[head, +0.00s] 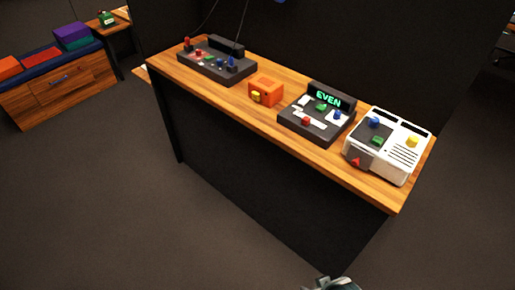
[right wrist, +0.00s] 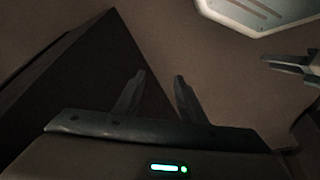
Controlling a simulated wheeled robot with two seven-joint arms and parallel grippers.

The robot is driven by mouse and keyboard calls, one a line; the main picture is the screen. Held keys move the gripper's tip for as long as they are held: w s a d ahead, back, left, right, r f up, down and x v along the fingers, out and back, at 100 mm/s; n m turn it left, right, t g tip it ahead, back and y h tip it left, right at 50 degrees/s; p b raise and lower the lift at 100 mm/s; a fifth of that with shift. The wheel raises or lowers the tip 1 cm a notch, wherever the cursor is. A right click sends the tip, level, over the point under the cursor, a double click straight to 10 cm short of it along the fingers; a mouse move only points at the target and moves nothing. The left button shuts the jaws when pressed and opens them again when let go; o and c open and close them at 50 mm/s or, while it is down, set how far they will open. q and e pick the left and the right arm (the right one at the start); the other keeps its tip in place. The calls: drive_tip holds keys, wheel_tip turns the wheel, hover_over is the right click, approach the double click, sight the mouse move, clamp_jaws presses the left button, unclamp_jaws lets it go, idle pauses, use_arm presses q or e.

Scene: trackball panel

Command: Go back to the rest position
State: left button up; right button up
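My right gripper (right wrist: 156,82) shows in the right wrist view with its two dark fingers apart and nothing between them. It hangs over bare floor, with a dark panel, seemingly the desk's front, behind it at the left. A part of one of my arms shows at the bottom edge of the head view, in front of the desk; I cannot tell which arm. Another gripper, apparently my left (right wrist: 278,64), enters at the right edge of the right wrist view; its opening is unclear. No gripper touches anything on the desk.
The wooden desk (head: 212,83) bears a dark panel with knobs (head: 215,62), an orange box (head: 265,91), a dark panel reading EVEN (head: 318,112) and a white panel (head: 385,143). A wooden cabinet (head: 66,88) stands far left. Floor before the desk is clear.

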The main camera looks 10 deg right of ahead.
drive_tip(key=s+a+f+t, duration=0.1)
drive_tip(key=f, duration=1)
drive_tip(key=s+a+f+t+y, duration=0.1)
drive_tip(key=a+f, duration=0.1)
drive_tip(key=f, duration=1)
drive_tip(key=shift+f, duration=0.1)
idle(1.3)
